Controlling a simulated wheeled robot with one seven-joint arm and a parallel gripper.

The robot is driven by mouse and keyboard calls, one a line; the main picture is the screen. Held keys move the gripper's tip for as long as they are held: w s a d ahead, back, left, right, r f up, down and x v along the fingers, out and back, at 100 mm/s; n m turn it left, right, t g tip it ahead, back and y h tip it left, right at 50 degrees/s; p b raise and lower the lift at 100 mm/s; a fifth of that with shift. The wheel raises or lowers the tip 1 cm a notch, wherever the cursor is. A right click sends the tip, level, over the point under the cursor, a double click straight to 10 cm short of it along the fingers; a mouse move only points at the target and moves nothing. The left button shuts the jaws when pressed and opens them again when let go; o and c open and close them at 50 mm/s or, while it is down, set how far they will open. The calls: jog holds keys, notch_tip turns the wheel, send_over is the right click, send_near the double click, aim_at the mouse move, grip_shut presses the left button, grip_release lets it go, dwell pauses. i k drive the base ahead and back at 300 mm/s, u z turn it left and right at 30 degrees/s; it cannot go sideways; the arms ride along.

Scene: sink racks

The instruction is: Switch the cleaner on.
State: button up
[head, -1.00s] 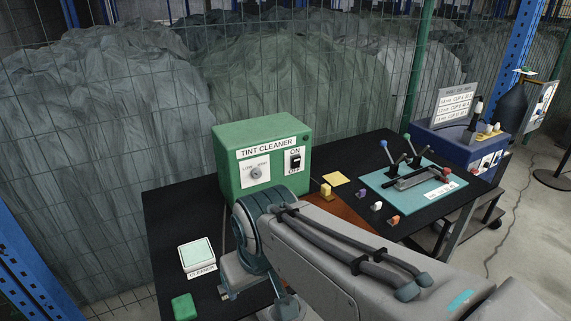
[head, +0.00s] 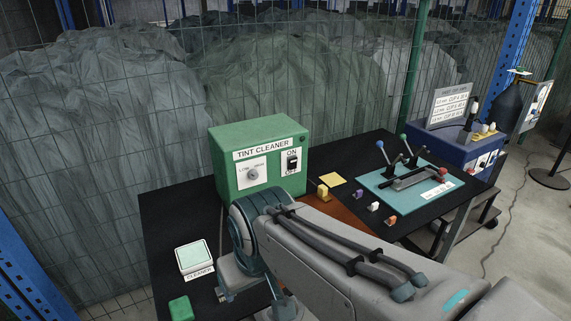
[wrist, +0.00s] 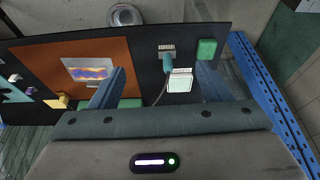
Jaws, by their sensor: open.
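The green tint cleaner box (head: 235,182) stands at the back of the black table in the head view. Its front has a round dial (head: 252,174) on the left and a black switch (head: 292,161) between ON and OFF labels on the right. Which way the switch is set is too small to tell. My gripper (wrist: 160,72) is open and empty in the wrist view, its two fingers wide apart over the table.
A white pad labelled cleaner (head: 192,257) and a green block (head: 181,308) lie at the table's left. A teal lever board (head: 385,195) and several small coloured blocks lie right. A teal, plug-like piece with a cable (wrist: 168,63) shows in the wrist view.

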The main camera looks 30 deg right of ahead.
aim_at(293, 162)
jog(key=u, duration=0.55)
jog(key=k, duration=1.35)
jog(key=u, duration=0.2)
jog(key=i, duration=0.3)
jog(key=z, duration=1.05)
jog(key=i, duration=1.3)
jog(key=u, duration=0.2)
